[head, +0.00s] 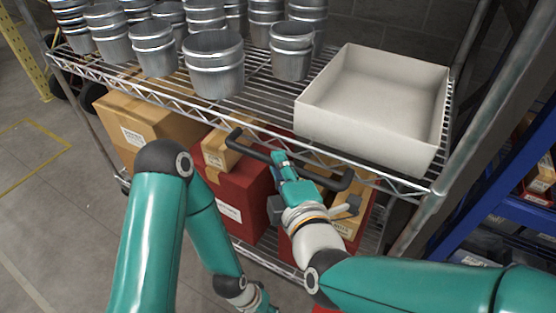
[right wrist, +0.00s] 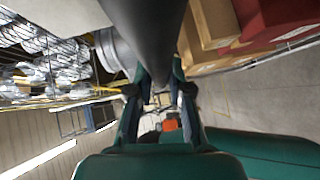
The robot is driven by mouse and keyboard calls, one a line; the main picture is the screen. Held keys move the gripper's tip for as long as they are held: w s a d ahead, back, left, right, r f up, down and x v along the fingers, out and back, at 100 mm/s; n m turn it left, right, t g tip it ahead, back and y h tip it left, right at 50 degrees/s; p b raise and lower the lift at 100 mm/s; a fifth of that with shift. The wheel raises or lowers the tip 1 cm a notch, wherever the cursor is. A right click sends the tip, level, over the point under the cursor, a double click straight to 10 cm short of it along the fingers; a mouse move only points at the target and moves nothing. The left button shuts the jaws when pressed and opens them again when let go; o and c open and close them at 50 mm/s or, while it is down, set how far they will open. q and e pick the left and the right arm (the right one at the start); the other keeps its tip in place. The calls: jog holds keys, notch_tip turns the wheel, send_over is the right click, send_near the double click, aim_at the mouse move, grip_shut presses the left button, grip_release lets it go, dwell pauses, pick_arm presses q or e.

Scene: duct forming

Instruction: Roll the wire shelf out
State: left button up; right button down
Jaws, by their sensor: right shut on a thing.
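The wire shelf (head: 262,108) is a wheeled metal rack with wire decks. A dark handle bar (head: 325,182) runs along its near side, below the top deck. My right gripper (head: 283,168) is at the middle of this bar and shut on it. In the right wrist view the dark bar (right wrist: 147,35) passes between the fingers of the gripper (right wrist: 160,88). My left arm comes in at the lower left of the head view. Its gripper (head: 262,303) is partly cut off at the bottom edge, and its fingers cannot be made out.
Several metal pails (head: 214,65) and an open white bin (head: 376,97) stand on the top deck. Cardboard boxes (head: 150,122) and red boxes (head: 232,185) sit below. A blue rack (head: 510,195) stands close on the right. Bare floor (head: 55,210) lies at left.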

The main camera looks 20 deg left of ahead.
jog(key=shift+d+f, duration=0.2)
jog(key=shift+f, duration=0.25)
jog(key=c, duration=1.1)
grip_release()
jog(key=shift+r, duration=0.15)
jog(key=shift+s, duration=0.1)
jog(key=shift+r, duration=0.1)
jog(key=f+v, duration=0.1)
jog(key=v, duration=0.6)
jog(key=shift+s+r, duration=0.2)
jog(key=shift+r, duration=0.2)
jog(key=shift+d, duration=0.1)
